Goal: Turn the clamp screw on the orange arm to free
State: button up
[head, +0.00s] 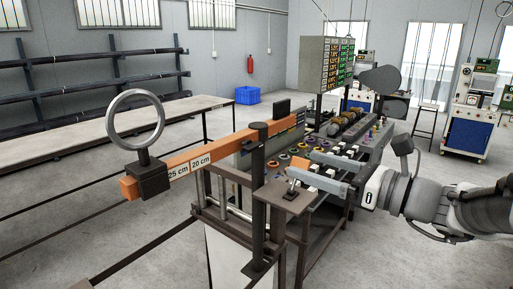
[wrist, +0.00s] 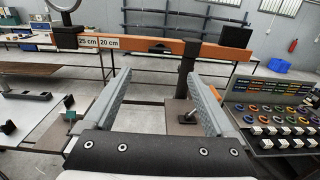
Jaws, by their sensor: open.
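The orange arm (head: 215,152) is a long bar carrying the labels 25 cm and 20 cm; it also spans the top of the wrist view (wrist: 145,47). A dark block (head: 147,182) sits around its left end, with a large grey ring (head: 135,118) standing on top. A dark post (head: 258,205) crosses the bar farther right. I cannot clearly make out which part is the clamp screw. My gripper (head: 305,164) is open, right of the post and above a small brown plate. In the wrist view my gripper (wrist: 157,78) has empty space between its fingers, below the bar.
A small handle (head: 292,187) stands on the brown plate (head: 285,203) below my gripper. A panel of coloured rings and white switches (wrist: 270,120) lies to the right. A long table (head: 120,130) and pipe rack are behind. Open floor lies at the left.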

aim_at(256, 148)
jog(key=p+x, duration=0.1)
jog(key=x, duration=1.1)
jog(key=shift+w+a, duration=0.1)
jog(key=shift+a, duration=0.1)
jog(key=c, duration=1.4)
jog(key=shift+f, duration=0.1)
